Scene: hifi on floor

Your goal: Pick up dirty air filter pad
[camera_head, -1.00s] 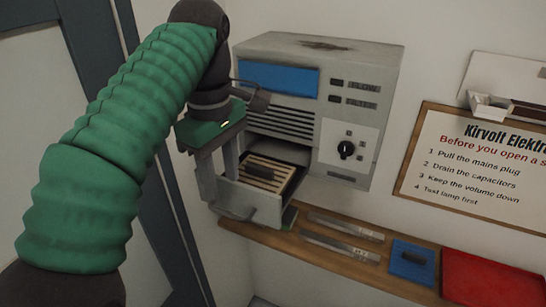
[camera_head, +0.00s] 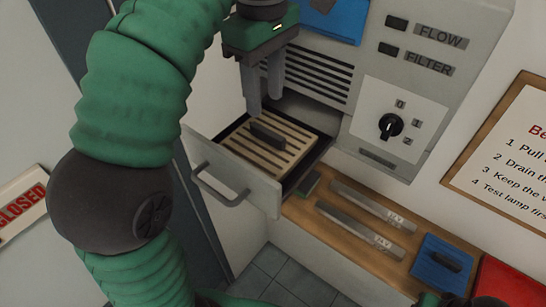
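The air filter pad (camera_head: 289,156), tan with dark stripes and a dark raised grip (camera_head: 267,136) on top, lies in the pulled-out drawer (camera_head: 262,193) of the grey wall unit. My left gripper (camera_head: 265,101) points down over the back left part of the drawer, just above and behind the pad's grip. Its two fingers are apart with nothing between them, and they appear not to touch the pad. Only a dark and green piece, probably of my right arm, shows at the bottom right edge. My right gripper does not show.
A wooden shelf (camera_head: 345,236) below the unit holds two metal strips (camera_head: 372,208), a blue pad with a dark grip (camera_head: 443,261) and a red item (camera_head: 508,284). The drawer's front handle (camera_head: 215,188) sticks out. A dial (camera_head: 390,125) is on the unit.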

